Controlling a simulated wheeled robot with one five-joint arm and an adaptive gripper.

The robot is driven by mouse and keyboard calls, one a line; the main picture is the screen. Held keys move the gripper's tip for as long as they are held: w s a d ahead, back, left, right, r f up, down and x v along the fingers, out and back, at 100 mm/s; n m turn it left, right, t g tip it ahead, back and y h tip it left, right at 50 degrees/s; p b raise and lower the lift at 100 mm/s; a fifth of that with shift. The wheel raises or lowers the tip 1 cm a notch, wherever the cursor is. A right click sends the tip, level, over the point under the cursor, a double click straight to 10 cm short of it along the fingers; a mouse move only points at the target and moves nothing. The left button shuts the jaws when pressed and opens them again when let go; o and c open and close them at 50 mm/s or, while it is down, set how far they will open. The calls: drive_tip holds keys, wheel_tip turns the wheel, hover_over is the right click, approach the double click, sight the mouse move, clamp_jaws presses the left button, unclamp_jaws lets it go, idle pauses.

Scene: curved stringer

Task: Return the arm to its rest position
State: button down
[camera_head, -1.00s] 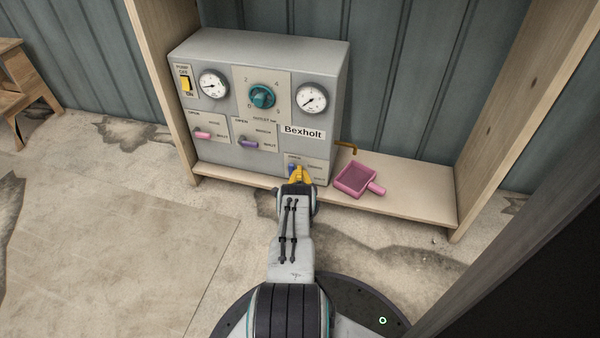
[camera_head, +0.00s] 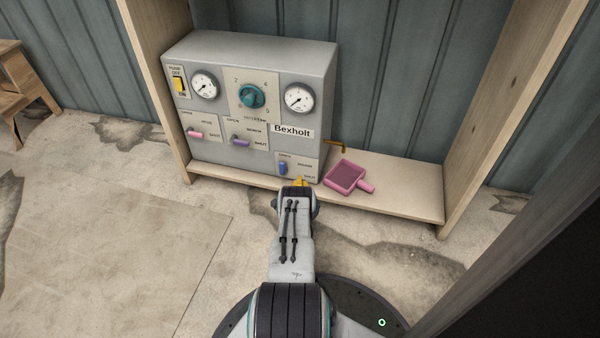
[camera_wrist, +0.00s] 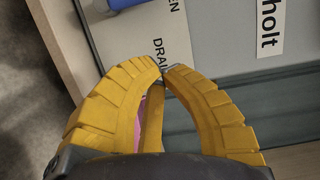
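My gripper (camera_head: 299,182) has yellow fingers and is just in front of the lower right of the grey panel box (camera_head: 262,60) in the head view. In the wrist view the fingertips (camera_wrist: 163,72) meet, with nothing seen held between them. The blue drain lever (camera_head: 282,168) stands upright on the panel's lower right plate, clear of my gripper. Part of it shows at the top of the wrist view (camera_wrist: 122,3). My arm stretches forward from my base, its gripper low near the shelf edge.
The panel stands on a wooden shelf (camera_head: 405,196) between wooden uprights. A pink scoop-like tray (camera_head: 346,177) lies right of the panel, below a brass spout (camera_head: 336,143). A wooden stool (camera_head: 22,90) is at far left. The floor left of my arm is clear.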

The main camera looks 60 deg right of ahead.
drive_tip(key=shift+p+v, duration=0.9)
drive_tip(key=shift+v, duration=1.45)
